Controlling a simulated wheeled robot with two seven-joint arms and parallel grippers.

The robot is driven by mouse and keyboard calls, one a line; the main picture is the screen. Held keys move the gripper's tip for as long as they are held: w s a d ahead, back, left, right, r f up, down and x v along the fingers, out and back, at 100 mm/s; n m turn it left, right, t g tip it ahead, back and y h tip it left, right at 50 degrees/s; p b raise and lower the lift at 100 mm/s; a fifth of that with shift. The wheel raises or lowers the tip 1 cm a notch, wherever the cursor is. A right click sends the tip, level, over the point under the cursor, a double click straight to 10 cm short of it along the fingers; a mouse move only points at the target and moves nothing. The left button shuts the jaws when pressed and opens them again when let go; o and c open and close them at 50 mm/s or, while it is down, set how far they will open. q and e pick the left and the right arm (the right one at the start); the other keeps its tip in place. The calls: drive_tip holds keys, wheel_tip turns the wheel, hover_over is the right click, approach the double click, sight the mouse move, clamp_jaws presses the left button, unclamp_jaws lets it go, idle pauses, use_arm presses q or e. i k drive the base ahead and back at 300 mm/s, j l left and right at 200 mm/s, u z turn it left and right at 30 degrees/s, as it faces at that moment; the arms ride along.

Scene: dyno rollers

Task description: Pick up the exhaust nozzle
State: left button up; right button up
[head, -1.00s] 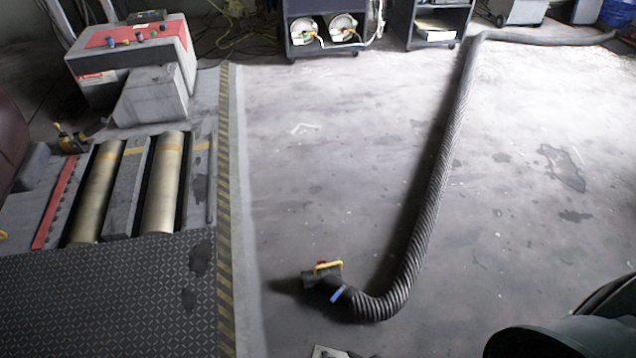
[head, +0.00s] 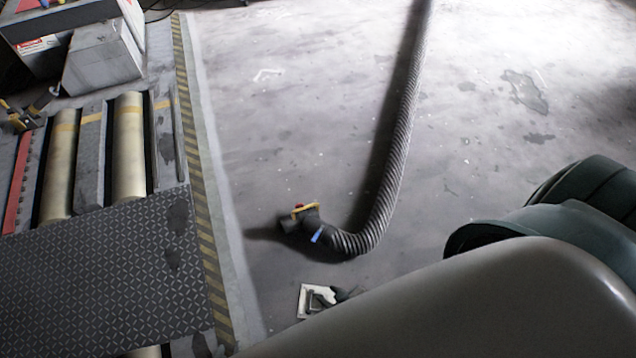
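The exhaust nozzle (head: 294,222) lies on the concrete floor near the middle of the head view. It is dark, with a yellow handle (head: 304,209) and a red part on top and a blue band (head: 317,234) at its neck. It joins the end of a thick grey ribbed hose (head: 392,165), which bends and runs up out of the top of the picture. Neither gripper can be made out, and nothing is seen touching the nozzle. A large smooth grey part of my own body covers the bottom right.
A small white-framed piece with dark parts (head: 309,302), not clearly identifiable, shows below the nozzle. At left are metal rollers (head: 128,150), a diamond-plate cover (head: 95,270), a grey console (head: 102,58) and a yellow-black striped edge (head: 196,170). The floor (head: 500,140) right of the hose is clear.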

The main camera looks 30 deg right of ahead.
sight(306, 217)
drive_tip(key=z, duration=0.75)
drive_tip(key=l+u, duration=0.45)
drive_tip(key=l, duration=0.9)
drive_tip(key=i+l+u, duration=0.25)
drive_tip(key=l, duration=0.3)
drive_tip(key=i+l+u, duration=0.4)
drive_tip(key=i+l, duration=0.25)
drive_tip(key=l, duration=0.15)
